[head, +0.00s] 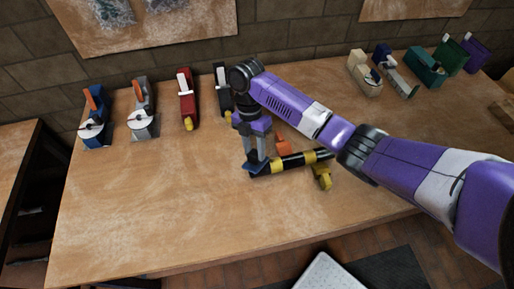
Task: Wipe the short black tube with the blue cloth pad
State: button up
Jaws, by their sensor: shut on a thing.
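The short black tube (293,161) with yellow bands lies roughly level, left to right, near the middle of the table. My gripper (256,160) points down at the tube's left end and is shut on the blue cloth pad (254,168). Only a small dark blue part of the pad shows below the fingers. The pad is at or just over the tube's left end; I cannot tell whether they touch.
The front left is clear.

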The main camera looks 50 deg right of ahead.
jog(key=shift+s+d+p, duration=0.15)
jog(key=shift+s+d, duration=0.3)
jog(key=shift+d, duration=0.25)
jog(key=shift+s+d+p, duration=0.1)
jog(key=shift+s+d, duration=0.35)
jog(key=shift+d, duration=0.25)
jog(key=shift+s+d+p, duration=0.15)
jog(key=shift+s+d, duration=0.3)
jog(key=shift+d, duration=0.25)
jog(key=shift+s+d+f, duration=0.1)
jog(key=shift+s+d, duration=0.35)
jog(key=shift+d, duration=0.2)
jog(key=shift+s+d+f, duration=0.1)
jog(key=shift+s+d, duration=0.35)
jog(key=shift+d, duration=0.15)
jog(key=p+v, duration=0.1)
jog(key=v, duration=0.5)
jog(key=shift+p, duration=0.3)
jog(key=shift+w+r, duration=0.1)
jog(key=shift+v, duration=1.5)
